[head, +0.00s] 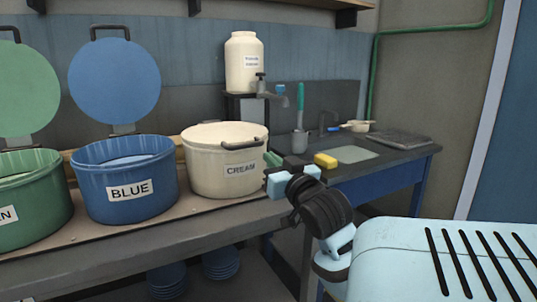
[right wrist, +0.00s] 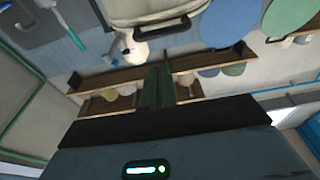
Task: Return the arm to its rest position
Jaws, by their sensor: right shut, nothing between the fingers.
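My right gripper (head: 272,159) is in the middle of the head view, just in front of the right edge of the cream bin (head: 205,170). It is shut and empty. Its green fingers (right wrist: 158,86) lie together in the right wrist view, which looks tilted over. My right arm reaches in from the lower right. My left gripper is not in view.
The cream bin's lid is down. The blue bin (head: 110,200) and green bin (head: 38,225) stand left of it with their lids raised. A yellow sponge (head: 325,161) and sink are to the right. Stacked blue plates (head: 221,264) sit below the counter.

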